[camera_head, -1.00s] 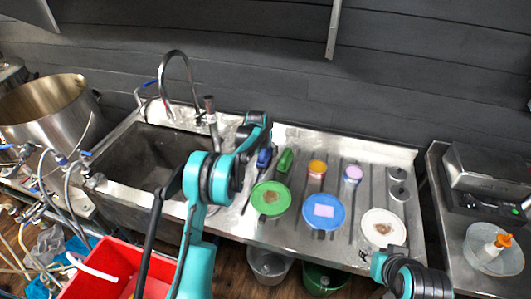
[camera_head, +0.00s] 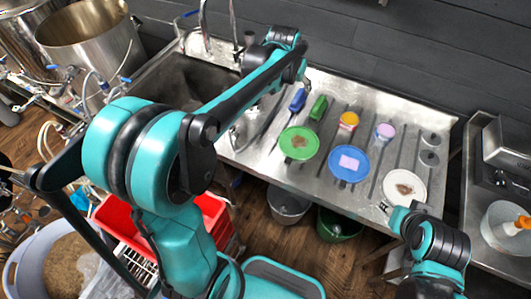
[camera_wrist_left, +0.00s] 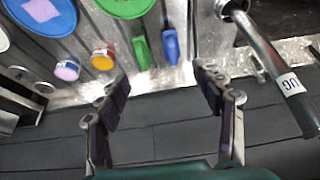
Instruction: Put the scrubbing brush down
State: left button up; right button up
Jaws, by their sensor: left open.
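A blue brush-like tool (camera_head: 297,100) and a green one (camera_head: 318,107) lie side by side on the steel drainboard (camera_head: 262,150), right of the sink. I cannot tell which is the scrubbing brush. Both show in the left wrist view, the blue one (camera_wrist_left: 170,46) and the green one (camera_wrist_left: 141,52), ahead of the fingertips. My left gripper (camera_wrist_left: 161,78) is open with nothing between its fingers, close to the blue tool's far end. My right gripper (camera_head: 387,207) is by the drainboard's front edge near the white plate; its jaws are too small to read.
Green (camera_head: 299,143), blue (camera_head: 349,164) and white (camera_head: 404,188) plates lie along the drainboard's front. An orange-topped cup (camera_head: 348,121) and a purple-topped cup (camera_head: 384,132) stand behind. The tap (camera_head: 205,25) rises beside my left arm. A red crate (camera_head: 118,218) is below.

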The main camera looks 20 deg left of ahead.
pick_arm(q)
jog(key=s+d+f, duration=0.1)
jog(key=s, duration=1.2)
jog(key=s+d+f+t, duration=0.1)
jog(key=s+f, duration=0.1)
jog(key=s, duration=1.2)
jog(key=shift+t, duration=0.3)
jog(key=shift+f, duration=0.1)
notch_tip(320, 180, down, 4)
jog(key=b, duration=0.4)
jog(key=shift+o, duration=0.4)
